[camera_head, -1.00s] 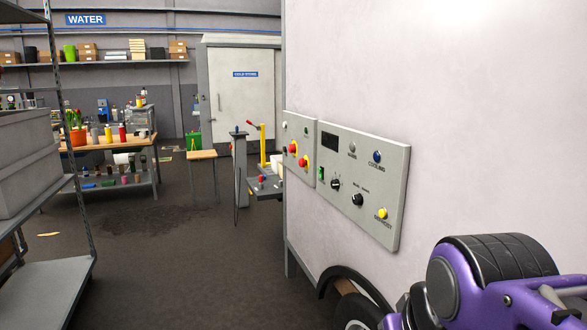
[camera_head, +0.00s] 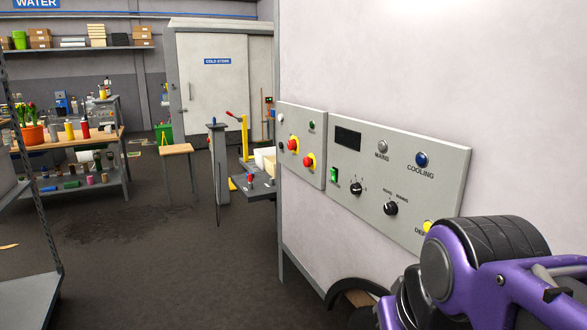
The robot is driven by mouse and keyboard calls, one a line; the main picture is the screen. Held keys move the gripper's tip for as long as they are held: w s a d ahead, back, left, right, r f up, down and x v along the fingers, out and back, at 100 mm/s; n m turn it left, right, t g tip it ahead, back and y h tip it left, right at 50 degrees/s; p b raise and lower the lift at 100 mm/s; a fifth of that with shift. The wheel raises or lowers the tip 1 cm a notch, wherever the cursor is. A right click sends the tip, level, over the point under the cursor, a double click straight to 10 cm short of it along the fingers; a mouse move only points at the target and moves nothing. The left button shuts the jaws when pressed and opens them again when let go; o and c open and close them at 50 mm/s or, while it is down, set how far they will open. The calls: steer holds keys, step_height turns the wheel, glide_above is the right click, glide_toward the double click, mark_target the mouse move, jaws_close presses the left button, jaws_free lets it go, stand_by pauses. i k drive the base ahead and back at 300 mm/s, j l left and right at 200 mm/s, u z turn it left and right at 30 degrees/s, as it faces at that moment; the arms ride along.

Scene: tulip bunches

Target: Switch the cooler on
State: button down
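The control panel (camera_head: 358,215) is a grey plate on the pale wall of a large cabinet (camera_head: 420,80). It carries a dark display (camera_head: 347,137), a green rocker switch (camera_head: 334,175), two black knobs (camera_head: 356,188) and (camera_head: 390,208), a blue "COOLING" lamp or button (camera_head: 421,159) and a grey "WARN" one (camera_head: 382,146). A yellow button (camera_head: 428,227) is partly hidden by my purple arm. The switch's position is too small to tell. A smaller panel (camera_head: 315,153) to the left has two red buttons (camera_head: 292,144) and (camera_head: 308,161). My gripper is out of view.
A metal shelf (camera_head: 32,290) stands at the left edge. A workbench (camera_head: 122,132) with tulips, a small wooden stool (camera_head: 177,149) and a grey post (camera_head: 217,165) stand farther back. The dark floor between shelf and cabinet is open.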

mark_target(334, 177)
steer(key=i+j, duration=0.2)
steer(key=i+j+z, duration=0.15)
steer(key=j, duration=0.25)
steer(key=i+j, duration=0.3)
steer(key=i+j+z, duration=0.15)
steer(key=j, duration=0.2)
steer(key=i+j, duration=0.25)
steer(key=i+j+z, duration=0.1)
steer(key=j, duration=0.35)
steer(key=i+j+z, duration=0.1)
steer(key=i+j, duration=0.15)
steer(key=j, duration=0.15)
steer(key=i+j, duration=0.2)
steer(key=j, duration=0.15)
steer(key=k+z, duration=0.1)
